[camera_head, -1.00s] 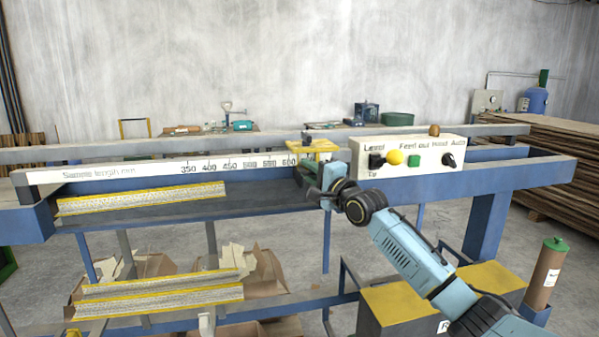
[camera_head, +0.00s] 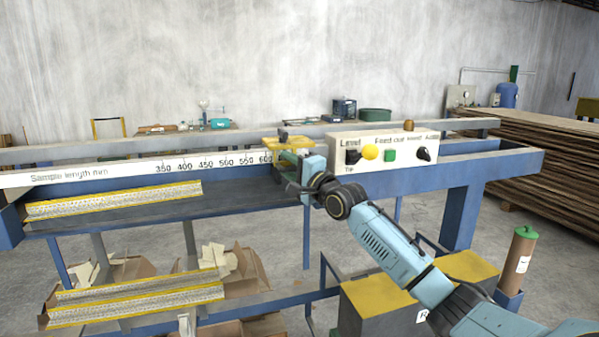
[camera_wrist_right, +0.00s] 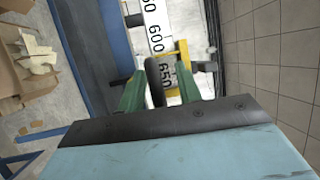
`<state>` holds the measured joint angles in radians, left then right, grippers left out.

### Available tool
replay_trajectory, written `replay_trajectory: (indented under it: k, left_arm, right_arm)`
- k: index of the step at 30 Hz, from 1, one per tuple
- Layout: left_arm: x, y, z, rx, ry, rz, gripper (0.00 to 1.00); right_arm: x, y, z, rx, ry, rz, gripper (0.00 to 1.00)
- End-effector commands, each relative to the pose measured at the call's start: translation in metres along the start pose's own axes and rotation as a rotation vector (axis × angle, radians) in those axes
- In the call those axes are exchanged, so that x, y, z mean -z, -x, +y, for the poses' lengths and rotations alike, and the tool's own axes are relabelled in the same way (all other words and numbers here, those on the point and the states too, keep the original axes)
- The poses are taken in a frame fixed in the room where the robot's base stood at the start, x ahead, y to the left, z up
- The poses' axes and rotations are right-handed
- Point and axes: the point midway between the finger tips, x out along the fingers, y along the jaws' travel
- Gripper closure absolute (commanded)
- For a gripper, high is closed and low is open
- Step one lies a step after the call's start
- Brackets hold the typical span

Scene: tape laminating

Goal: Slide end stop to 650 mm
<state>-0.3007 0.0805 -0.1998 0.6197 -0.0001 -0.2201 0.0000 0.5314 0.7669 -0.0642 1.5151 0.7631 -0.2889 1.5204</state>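The end stop (camera_head: 296,143) is a yellow bracket on the rail, just right of the 600 mark on the white sample-length scale (camera_head: 120,170). In the right wrist view, its yellow frame (camera_wrist_right: 183,62) lies across the scale between the 600 and 650 marks. My right gripper (camera_wrist_right: 158,75) has green fingers standing apart, one on each side of a dark upright bar (camera_wrist_right: 153,85). A gap shows between the bar and the right-hand finger; contact with the other finger is unclear. In the head view the fingers are largely hidden by my wrist. My left gripper is out of view.
A white control box (camera_head: 385,149) with knobs and buttons sits just right of the stop. Yellow-edged strips (camera_head: 115,200) lie on the blue table to the left. Cardboard boxes (camera_head: 245,275) lie underneath. A wood stack (camera_head: 540,165) stands at the right.

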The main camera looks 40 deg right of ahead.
Motion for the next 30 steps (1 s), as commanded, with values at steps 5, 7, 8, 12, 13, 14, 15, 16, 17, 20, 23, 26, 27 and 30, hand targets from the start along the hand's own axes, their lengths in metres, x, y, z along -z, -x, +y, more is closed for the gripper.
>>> replay_trajectory:
  k: [5,7,8,12,13,14,15,16,17,20,23,26,27,30]
  left_arm:
    - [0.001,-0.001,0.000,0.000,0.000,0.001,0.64]
    - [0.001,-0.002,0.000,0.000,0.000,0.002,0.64]
    - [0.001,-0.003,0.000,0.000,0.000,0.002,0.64]
    - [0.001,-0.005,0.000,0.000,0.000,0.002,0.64]
    - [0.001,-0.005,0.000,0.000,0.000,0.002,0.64]
    - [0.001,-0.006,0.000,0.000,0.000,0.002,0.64]
    - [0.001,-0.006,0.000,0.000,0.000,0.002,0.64]
    - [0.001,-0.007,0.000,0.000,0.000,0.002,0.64]
    - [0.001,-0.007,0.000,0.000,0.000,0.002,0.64]
    - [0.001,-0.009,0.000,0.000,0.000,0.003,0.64]
    - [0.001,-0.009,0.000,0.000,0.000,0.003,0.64]
    - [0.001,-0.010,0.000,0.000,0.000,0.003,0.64]
    - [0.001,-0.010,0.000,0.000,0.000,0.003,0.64]
    - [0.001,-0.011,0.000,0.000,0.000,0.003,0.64]
  right_arm:
    - [-0.001,0.018,0.002,-0.002,0.000,-0.001,0.66]
    - [-0.001,0.029,0.003,-0.003,0.001,-0.001,0.66]
    - [-0.001,0.034,0.003,-0.003,0.000,-0.001,0.66]
    - [-0.001,0.058,0.003,-0.002,0.001,-0.001,0.66]
    - [-0.001,0.064,0.002,-0.002,0.000,-0.001,0.66]
    - [0.000,0.069,0.003,-0.003,0.000,-0.001,0.66]
    - [0.000,0.076,0.002,-0.002,0.001,0.000,0.66]
    - [0.000,0.081,0.002,-0.002,0.002,0.000,0.66]
    - [0.000,0.086,0.002,-0.003,0.001,0.000,0.66]
    - [0.000,0.102,0.002,0.000,0.000,0.000,0.66]
    - [0.000,0.115,0.001,0.000,0.000,0.001,0.66]
    - [0.001,0.124,0.001,0.000,0.001,0.001,0.66]
    - [0.001,0.127,0.000,0.002,0.001,0.002,0.66]
    - [0.001,0.131,0.000,0.001,0.001,0.001,0.66]
